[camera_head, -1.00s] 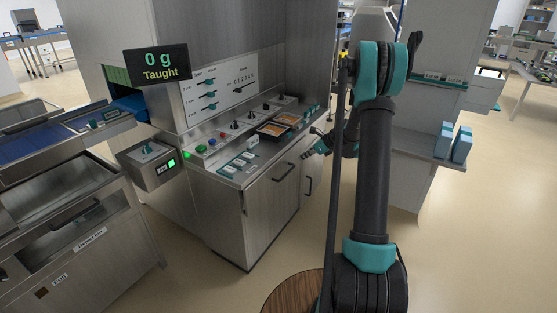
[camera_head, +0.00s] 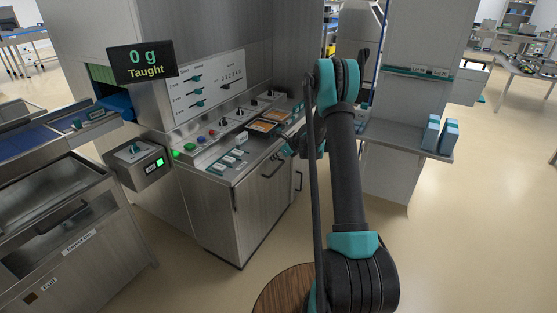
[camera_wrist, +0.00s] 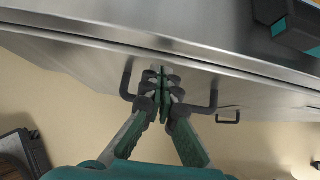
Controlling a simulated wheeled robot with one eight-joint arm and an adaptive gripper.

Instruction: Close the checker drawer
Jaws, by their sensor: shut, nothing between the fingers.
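No part in view carries a checker drawer label, so I cannot tell for sure which front is that drawer. A steel cabinet front (camera_head: 252,205) stands under the control panel. It has a dark bar handle (camera_head: 272,168), which also shows in the wrist view (camera_wrist: 213,100). My gripper (camera_wrist: 163,72) is shut and empty. Its fingertips lie between the two ends of this handle in the wrist view, close to the steel front. The fingers cover the handle's middle, and contact cannot be told. In the head view my arm hides most of the gripper.
A second handle (camera_wrist: 228,118) is on the neighbouring front. A steel unit with a rejection bin label (camera_head: 78,243) stands at left, below a blue belt (camera_head: 35,140). A shelf with blue boxes (camera_head: 440,135) stands at right. Open floor (camera_head: 470,240) lies at right front.

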